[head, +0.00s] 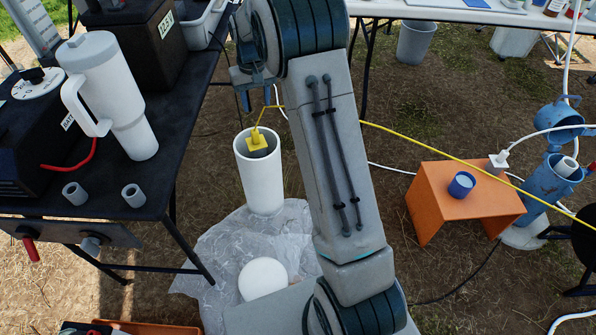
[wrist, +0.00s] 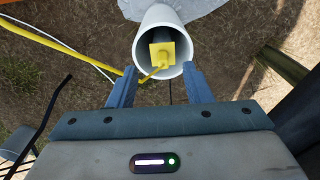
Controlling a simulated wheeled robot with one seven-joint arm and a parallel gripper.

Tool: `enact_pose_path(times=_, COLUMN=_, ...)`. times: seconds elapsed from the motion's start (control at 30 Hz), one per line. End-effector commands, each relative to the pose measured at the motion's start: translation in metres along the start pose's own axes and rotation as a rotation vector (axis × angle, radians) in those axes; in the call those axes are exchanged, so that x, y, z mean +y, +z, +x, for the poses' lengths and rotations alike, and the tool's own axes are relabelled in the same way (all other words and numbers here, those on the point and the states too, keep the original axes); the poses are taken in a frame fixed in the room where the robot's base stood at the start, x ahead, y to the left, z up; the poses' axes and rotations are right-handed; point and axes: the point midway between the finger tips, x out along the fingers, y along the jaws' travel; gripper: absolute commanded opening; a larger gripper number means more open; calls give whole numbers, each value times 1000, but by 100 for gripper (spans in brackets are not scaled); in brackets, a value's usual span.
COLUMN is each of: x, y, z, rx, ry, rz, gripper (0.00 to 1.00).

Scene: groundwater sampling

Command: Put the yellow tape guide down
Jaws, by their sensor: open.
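The yellow tape guide (head: 257,140) sits at the open top of an upright white pipe (head: 264,185). In the wrist view the guide (wrist: 163,52) shows within the round mouth of the pipe (wrist: 143,28), with a thin yellow arm reaching toward me. My gripper (head: 257,92) is above the guide, partly hidden by my arm in the head view. In the wrist view my gripper (wrist: 160,70) has its two fingers apart, on either side of the guide's near end, with no finger seen touching it. Whether the guide rests on the rim or inside is hard to tell.
A yellow tape (head: 430,152) runs right past an orange stand (head: 463,203) holding a blue cup (head: 461,185). A black table (head: 150,185) with a white tumbler (head: 112,95) stands left. Plastic sheeting (head: 220,250) and a white cap (head: 263,278) lie around the pipe's foot.

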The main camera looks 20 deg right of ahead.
Motion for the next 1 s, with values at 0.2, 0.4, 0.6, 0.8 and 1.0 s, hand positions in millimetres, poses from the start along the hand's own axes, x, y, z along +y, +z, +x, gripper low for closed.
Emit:
enact_pose_path(times=0.2, x=0, y=64, z=-45, rx=22, ry=-2, rz=-2, gripper=45)
enact_pose_path(times=0.4, x=0, y=128, z=-71, rx=38, ry=-2, rz=-5, gripper=45)
enact_pose_path(times=0.6, x=0, y=196, z=-84, rx=55, ry=0, rz=-10, gripper=45)
enact_pose_path(times=0.8, x=0, y=264, z=-84, rx=72, ry=3, rz=-14, gripper=45)
enact_pose_path(times=1.0, x=0, y=313, z=-75, rx=82, ry=7, rz=-18, gripper=45)
